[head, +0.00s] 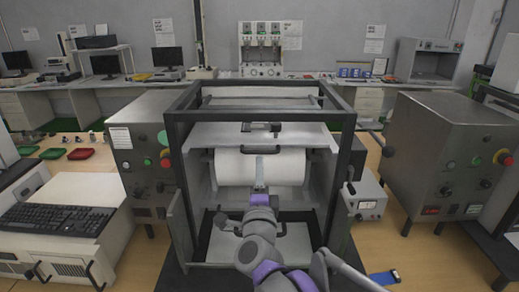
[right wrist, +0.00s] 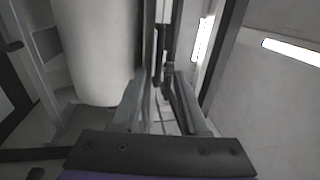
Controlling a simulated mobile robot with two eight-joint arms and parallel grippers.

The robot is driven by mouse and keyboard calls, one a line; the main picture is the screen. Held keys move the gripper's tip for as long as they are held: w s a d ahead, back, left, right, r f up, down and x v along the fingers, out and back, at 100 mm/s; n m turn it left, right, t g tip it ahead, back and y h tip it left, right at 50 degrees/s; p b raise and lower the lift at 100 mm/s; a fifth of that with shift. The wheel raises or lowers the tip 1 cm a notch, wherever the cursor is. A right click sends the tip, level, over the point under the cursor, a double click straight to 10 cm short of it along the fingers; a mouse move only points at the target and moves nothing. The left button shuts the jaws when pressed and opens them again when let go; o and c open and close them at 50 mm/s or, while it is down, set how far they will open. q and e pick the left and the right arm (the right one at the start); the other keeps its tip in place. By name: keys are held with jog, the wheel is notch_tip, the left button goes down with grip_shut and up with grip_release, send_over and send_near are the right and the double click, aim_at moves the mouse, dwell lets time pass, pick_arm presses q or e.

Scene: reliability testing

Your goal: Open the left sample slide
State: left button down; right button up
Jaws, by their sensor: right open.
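My right gripper (head: 260,172) reaches into the dark-framed machine (head: 345,140) at the centre of the head view. Its fingers overlap the white drum (head: 287,166) in that view. In the right wrist view, the two grey fingers of the gripper (right wrist: 162,98) are apart. Dark, narrow rail-like parts (right wrist: 168,72) lie beyond and between the fingertips; I cannot tell whether they touch. The white drum (right wrist: 95,50) is to their left. A pale panel (head: 215,134) with a dark handle (head: 262,127) sits above the drum. I cannot clearly pick out the left sample slide. My left gripper is out of view.
Steel control boxes stand left (head: 140,125) and right (head: 445,140) of the machine. A smaller meter box (head: 368,200) is close on its right. A keyboard (head: 65,218) is at the left. A blue item (head: 385,278) lies on the wooden table at the front right.

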aim_at(259, 152)
jog(key=w, duration=0.2)
jog(key=w+r, duration=0.1)
jog(key=w, duration=0.2)
jog(key=w+p, duration=0.1)
jog(key=w, duration=0.2)
jog(key=shift+r, duration=0.15)
jog(key=shift+c, duration=0.2)
grip_shut()
dwell(0.9)
